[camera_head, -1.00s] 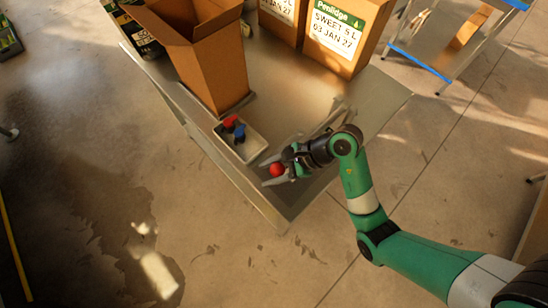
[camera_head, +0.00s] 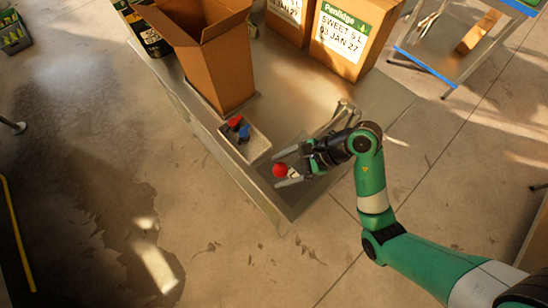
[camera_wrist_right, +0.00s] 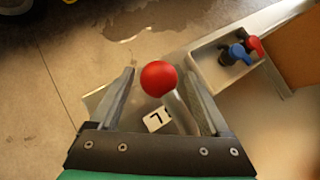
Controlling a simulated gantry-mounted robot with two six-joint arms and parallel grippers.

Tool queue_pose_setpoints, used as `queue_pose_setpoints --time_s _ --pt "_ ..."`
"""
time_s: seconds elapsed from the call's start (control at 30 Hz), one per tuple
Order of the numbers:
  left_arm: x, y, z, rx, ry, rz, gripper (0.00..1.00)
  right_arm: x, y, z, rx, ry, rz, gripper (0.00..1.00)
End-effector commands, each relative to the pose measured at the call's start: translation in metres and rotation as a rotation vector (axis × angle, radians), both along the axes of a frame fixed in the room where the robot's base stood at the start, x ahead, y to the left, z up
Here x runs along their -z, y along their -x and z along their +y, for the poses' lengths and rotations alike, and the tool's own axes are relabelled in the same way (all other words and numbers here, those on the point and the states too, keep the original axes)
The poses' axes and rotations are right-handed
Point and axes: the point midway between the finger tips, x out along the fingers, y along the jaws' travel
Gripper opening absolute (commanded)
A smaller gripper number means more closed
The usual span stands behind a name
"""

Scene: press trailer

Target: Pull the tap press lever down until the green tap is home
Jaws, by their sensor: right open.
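The press lever ends in a red ball knob (camera_head: 280,170) near the front corner of the metal table. In the right wrist view the knob (camera_wrist_right: 158,78) sits on a grey metal rod (camera_wrist_right: 180,112). My right gripper (camera_head: 284,171) is open, with one finger on each side of the knob near the fingertips. In the right wrist view the gripper (camera_wrist_right: 161,76) shows gaps between the knob and both fingers. I cannot pick out the green tap with certainty; the gripper and wrist cover much of the press. My left gripper is not in view.
A white tray (camera_head: 262,144) beside the press holds a red tap (camera_head: 235,122) and a blue tap (camera_head: 243,132). An open cardboard box (camera_head: 222,65) stands behind it. Labelled cartons (camera_head: 338,40) stand at the back. A white label marked 7 (camera_wrist_right: 157,121) lies below the knob.

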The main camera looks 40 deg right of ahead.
Motion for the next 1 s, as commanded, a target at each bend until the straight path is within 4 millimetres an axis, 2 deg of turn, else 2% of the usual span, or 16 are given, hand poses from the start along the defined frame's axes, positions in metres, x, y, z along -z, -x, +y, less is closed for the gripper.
queue_pose_setpoints --time_s 0.03,0.2,0.27,0.43,0.73,0.83,0.9,0.97,1.0 --pt "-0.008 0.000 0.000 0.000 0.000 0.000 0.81 -0.014 0.005 -0.008 0.006 0.000 -0.003 0.81" --pt "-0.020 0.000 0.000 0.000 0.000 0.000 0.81 -0.044 0.025 -0.032 0.006 0.002 -0.003 0.81" --pt "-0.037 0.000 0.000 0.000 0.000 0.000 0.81 -0.054 0.029 -0.035 0.006 0.000 0.003 0.81" --pt "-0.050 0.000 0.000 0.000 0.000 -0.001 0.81 -0.059 0.036 -0.043 0.002 -0.001 0.002 0.81" --pt "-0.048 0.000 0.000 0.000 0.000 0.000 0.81 -0.056 0.037 -0.044 0.001 0.000 0.001 0.81" --pt "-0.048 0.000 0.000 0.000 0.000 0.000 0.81 -0.058 0.034 -0.045 0.018 -0.008 -0.004 0.62" --pt "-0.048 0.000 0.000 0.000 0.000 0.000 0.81 -0.066 0.022 -0.046 0.060 -0.029 -0.052 0.50" --pt "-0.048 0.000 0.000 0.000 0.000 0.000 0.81 -0.086 0.004 -0.040 0.089 -0.096 -0.150 0.39" --pt "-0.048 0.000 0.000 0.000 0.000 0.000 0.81 -0.110 -0.009 -0.033 0.104 -0.177 -0.242 0.32"
